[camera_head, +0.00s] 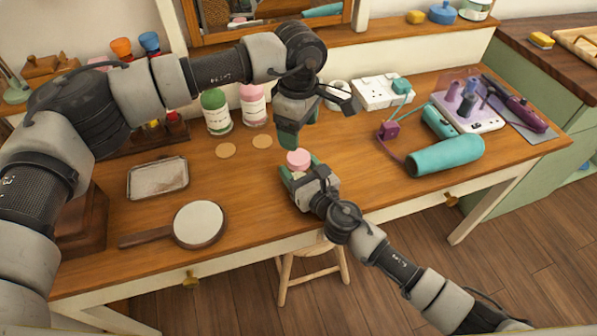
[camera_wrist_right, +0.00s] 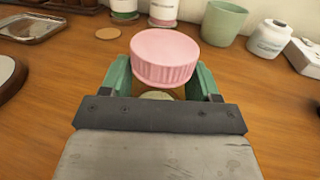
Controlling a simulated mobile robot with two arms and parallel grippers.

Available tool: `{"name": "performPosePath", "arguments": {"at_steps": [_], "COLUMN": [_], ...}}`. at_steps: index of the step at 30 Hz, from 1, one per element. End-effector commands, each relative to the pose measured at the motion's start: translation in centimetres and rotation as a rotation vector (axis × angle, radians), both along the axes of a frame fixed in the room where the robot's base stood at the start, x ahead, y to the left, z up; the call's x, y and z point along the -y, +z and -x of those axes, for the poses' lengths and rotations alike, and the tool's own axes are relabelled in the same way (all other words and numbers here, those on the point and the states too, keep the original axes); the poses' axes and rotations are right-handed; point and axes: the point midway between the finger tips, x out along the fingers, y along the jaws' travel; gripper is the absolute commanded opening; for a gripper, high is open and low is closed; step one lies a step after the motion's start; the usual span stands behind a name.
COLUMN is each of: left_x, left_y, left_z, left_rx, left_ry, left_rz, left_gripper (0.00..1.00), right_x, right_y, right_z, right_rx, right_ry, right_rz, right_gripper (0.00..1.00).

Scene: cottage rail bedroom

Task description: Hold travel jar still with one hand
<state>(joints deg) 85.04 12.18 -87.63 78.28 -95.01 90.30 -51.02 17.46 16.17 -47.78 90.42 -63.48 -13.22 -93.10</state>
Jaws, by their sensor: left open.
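The travel jar, a small round jar with a ribbed pink lid (camera_head: 298,158), is near the front edge of the wooden desk. My right gripper (camera_head: 297,170) is low at the desk, its green fingers on either side of the jar. In the right wrist view the pink lid (camera_wrist_right: 165,57) sits above and between the fingers (camera_wrist_right: 160,85), with a pale part below it; firm contact is not clear. My left gripper (camera_head: 292,135) is open above and behind the jar, its fingers pointing down, apart from the lid.
A mirror (camera_head: 199,223) and metal tray (camera_head: 158,178) lie left. Two cork discs (camera_head: 225,150) and green and pink-lidded bottles (camera_head: 215,112) stand behind. A teal hair dryer (camera_head: 445,155) and a purple-and-white holder (camera_head: 468,105) are right. A green cup (camera_wrist_right: 223,22) is behind the jar.

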Motion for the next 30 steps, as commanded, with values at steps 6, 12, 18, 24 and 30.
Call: {"name": "performPosePath", "arguments": {"at_steps": [6, 12, 18, 24, 30], "left_x": [-0.01, 0.00, 0.08, 0.08, 0.08], "left_y": [0.00, 0.00, 0.07, 0.23, 0.33], "left_z": [0.00, 0.01, 0.05, 0.04, 0.03], "left_rx": [0.000, 0.000, -0.002, 0.000, -0.001], "left_ry": [0.000, -0.059, -0.345, -0.735, -1.119], "left_rz": [0.000, 0.000, 0.001, 0.001, 0.001], "left_gripper": [0.73, 0.73, 0.73, 0.73, 0.73], "right_x": [0.01, 0.01, 0.01, 0.01, 0.02], "right_y": [-0.02, -0.03, -0.04, -0.04, -0.05], "right_z": [0.02, 0.02, 0.02, 0.02, 0.03], "right_rx": [0.000, -0.001, -0.001, -0.001, -0.001], "right_ry": [0.000, 0.000, 0.000, 0.000, 0.000], "right_rz": [0.000, 0.001, 0.001, 0.001, 0.001], "right_gripper": [0.19, 0.00, 0.00, 0.00, 0.00]}}
